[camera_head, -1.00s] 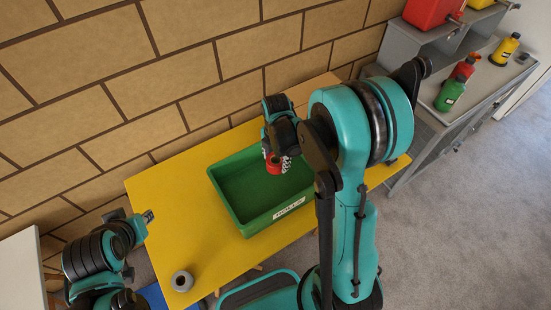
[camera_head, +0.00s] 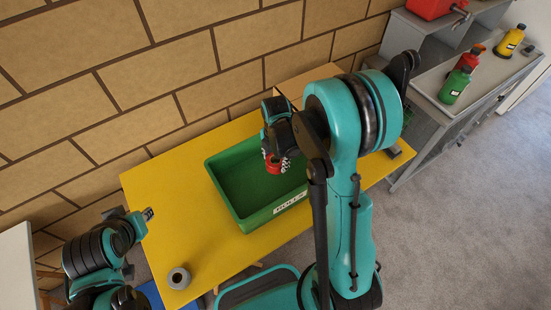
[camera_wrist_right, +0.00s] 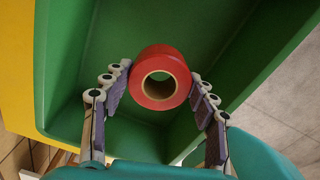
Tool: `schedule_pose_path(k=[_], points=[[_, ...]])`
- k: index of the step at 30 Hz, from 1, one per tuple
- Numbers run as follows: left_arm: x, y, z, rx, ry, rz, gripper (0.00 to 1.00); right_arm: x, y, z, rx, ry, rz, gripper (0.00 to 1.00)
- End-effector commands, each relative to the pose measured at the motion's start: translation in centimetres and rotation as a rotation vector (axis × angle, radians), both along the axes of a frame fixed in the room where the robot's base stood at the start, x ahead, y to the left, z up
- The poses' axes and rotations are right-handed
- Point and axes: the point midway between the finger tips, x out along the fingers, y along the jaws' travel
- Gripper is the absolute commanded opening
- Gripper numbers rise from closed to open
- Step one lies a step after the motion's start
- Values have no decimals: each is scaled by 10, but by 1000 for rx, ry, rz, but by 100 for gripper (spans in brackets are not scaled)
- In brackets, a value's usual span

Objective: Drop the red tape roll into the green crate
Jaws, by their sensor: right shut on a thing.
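The red tape roll (camera_wrist_right: 160,78) is held between the two fingers of my right gripper (camera_wrist_right: 160,85) in the right wrist view. In the head view the red tape roll (camera_head: 272,165) shows just below my right gripper (camera_head: 276,160), over the green crate. The green crate (camera_head: 228,195) stands on the yellow table with a white label on its front side. Its inside (camera_wrist_right: 90,50) lies beneath the roll in the wrist view. My left gripper (camera_head: 148,214) is at the table's left edge, away from the crate; its fingers are too small to read.
A grey roll (camera_head: 179,278) lies on the yellow table (camera_head: 165,195) near its front left corner. A brick wall (camera_head: 130,90) runs behind the table. A grey cabinet (camera_head: 440,85) with green, red and yellow bottles stands at the right. The table's left part is mostly clear.

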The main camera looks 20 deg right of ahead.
Motion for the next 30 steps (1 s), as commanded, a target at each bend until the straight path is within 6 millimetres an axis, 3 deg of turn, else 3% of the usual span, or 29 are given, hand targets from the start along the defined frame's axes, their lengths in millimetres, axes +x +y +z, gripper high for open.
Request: schedule_pose_path(k=[1,2,4,5,17,30], points=[[0,0,0,0,0,0,26,0,0,0,0,0,0,28],[0,0,1,0,0,0,26,0,0,0,0,0,0,61],[0,0,1,0,0,0,26,0,0,0,0,0,0,79],[0,0,1,0,0,0,26,0,0,1,0,0,0,82],[0,0,0,0,0,0,26,0,0,7,0,0,0,82],[0,0,0,0,0,0,26,-1,0,94,0,0,0,82]])
